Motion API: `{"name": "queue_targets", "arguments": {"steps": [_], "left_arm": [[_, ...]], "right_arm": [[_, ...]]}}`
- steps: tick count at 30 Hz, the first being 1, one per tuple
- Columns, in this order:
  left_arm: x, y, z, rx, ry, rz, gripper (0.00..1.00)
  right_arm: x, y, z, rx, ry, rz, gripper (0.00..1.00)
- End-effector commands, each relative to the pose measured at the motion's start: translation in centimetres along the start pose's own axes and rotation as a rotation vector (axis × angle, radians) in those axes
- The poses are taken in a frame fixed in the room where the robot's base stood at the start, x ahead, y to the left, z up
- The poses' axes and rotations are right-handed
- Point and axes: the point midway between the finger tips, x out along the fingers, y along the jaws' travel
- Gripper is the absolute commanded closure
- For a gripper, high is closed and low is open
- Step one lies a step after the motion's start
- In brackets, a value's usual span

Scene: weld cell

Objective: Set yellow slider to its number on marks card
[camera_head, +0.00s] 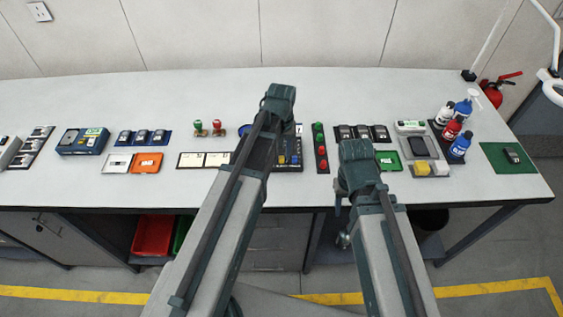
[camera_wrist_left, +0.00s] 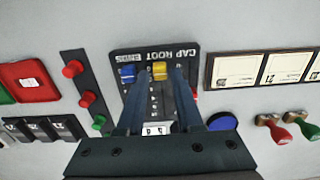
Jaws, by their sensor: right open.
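The dark slider panel (camera_wrist_left: 142,57) shows upside down in the left wrist view, with a blue slider (camera_wrist_left: 127,73), a yellow slider (camera_wrist_left: 160,73) and a red one partly hidden behind a finger. My left gripper (camera_wrist_left: 161,72) has a finger on either side of the yellow slider; I cannot tell whether they touch it. A small white card (camera_wrist_left: 156,128) with dark marks shows between the fingers, its number unreadable. In the head view my left arm covers much of the panel (camera_head: 291,158). My right gripper (camera_head: 342,207) is open and empty, mostly hidden by its arm.
A strip of red and green buttons (camera_head: 320,148) stands right of the panel. A framed set of cards (camera_head: 205,160) lies left of it, with two stamps (camera_head: 209,128) behind. A blue disc (camera_wrist_left: 222,121) lies close by. Bottles (camera_head: 458,130) stand at the right.

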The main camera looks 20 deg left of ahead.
Motion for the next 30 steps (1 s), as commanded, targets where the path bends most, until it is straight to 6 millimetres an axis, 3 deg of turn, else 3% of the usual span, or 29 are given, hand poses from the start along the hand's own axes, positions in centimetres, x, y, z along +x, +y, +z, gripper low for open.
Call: {"name": "queue_targets", "arguments": {"steps": [3,13,19,30], "left_arm": [[1.43,0.0,0.0,0.0,0.0,0.0,0.65],[1.47,0.0,0.0,0.0,0.0,0.0,0.65],[1.47,0.0,0.0,0.0,0.0,0.0,0.99],[1.48,0.0,0.0,0.0,0.0,0.0,1.0]], "right_arm": [[1.42,-0.14,-0.08,0.0,0.0,0.0,0.5],[1.46,-0.14,-0.09,0.0,0.0,0.0,0.5],[1.47,-0.14,-0.09,0.0,0.0,0.0,0.5],[1.47,-0.14,-0.09,0.0,0.0,0.0,0.5]]}}
